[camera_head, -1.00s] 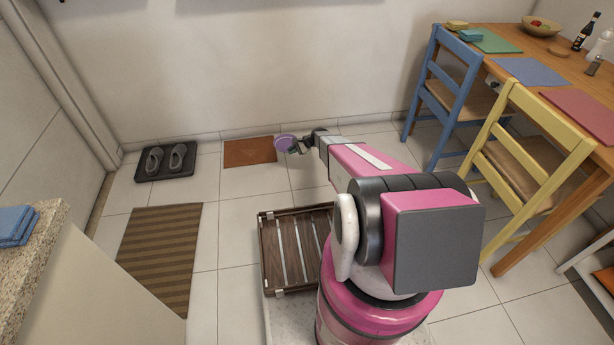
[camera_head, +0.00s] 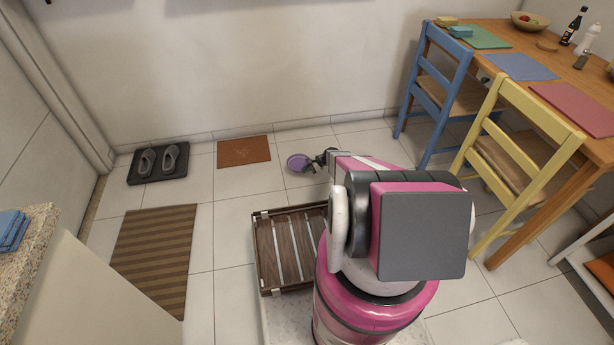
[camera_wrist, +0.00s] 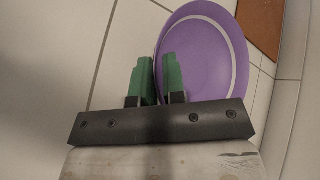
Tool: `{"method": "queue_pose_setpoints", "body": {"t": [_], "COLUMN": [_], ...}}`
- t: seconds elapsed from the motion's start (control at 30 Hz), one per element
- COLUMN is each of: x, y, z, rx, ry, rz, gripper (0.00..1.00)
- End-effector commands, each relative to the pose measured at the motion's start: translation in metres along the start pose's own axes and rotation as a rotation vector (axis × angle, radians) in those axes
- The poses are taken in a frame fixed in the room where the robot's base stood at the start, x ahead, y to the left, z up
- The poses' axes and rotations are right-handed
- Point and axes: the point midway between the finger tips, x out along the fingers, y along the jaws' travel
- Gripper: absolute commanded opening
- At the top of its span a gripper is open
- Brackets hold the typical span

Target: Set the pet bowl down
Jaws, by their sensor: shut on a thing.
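The purple pet bowl (camera_head: 298,162) is at the end of my arm, right of the brown mat and low over the tiles. In the wrist view the bowl (camera_wrist: 204,55) fills the upper middle, with a pale ring near its rim. My gripper (camera_head: 318,164) is shut on the bowl's near left rim; its green fingers also show in the wrist view (camera_wrist: 157,78). I cannot tell whether the bowl touches the floor. The brown mat (camera_head: 244,151) lies flat by the back wall; its corner shows in the wrist view (camera_wrist: 262,24).
A black tray with grey slippers (camera_head: 158,165) lies left of the mat. A striped rug (camera_head: 154,258) lies front left. A slatted wooden crate (camera_head: 284,250) is beside my base. Blue (camera_head: 437,95) and yellow (camera_head: 522,165) chairs stand right. Bare tiles surround the bowl.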

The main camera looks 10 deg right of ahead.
Motion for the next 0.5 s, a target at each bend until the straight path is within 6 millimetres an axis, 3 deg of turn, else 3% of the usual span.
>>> {"method": "queue_pose_setpoints", "body": {"t": [0.17, 0.5], "x": [-0.003, 0.019], "y": [0.007, 0.028], "z": [-0.009, -0.03], "rx": [0.001, 0.001], "ry": [0.0, -0.001], "rz": [0.0, 0.0], "gripper": [0.0, 0.0]}}
